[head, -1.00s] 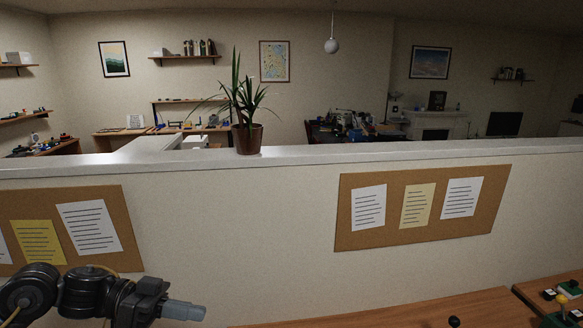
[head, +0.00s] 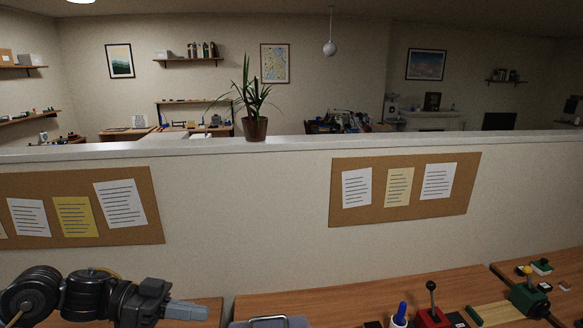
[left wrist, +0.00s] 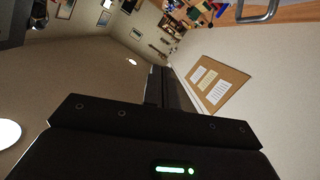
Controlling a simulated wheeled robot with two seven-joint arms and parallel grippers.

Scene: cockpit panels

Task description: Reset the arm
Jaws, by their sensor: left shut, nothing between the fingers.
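My left arm comes in from the lower left of the head view. Its gripper (head: 188,311) is shut and empty, with pale grey fingers pointing right. It is held up in front of the white partition wall (head: 250,215), at the level of the desk edge in the picture. My right arm and gripper show in no view.
A wooden desk (head: 300,303) runs along the wall's foot. It bears a red joystick box (head: 432,317), a blue-topped white thing (head: 400,315) and a green lever box (head: 529,299). A grey metal handle (head: 268,321) stands right of the gripper. A potted plant (head: 255,128) stands on the ledge.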

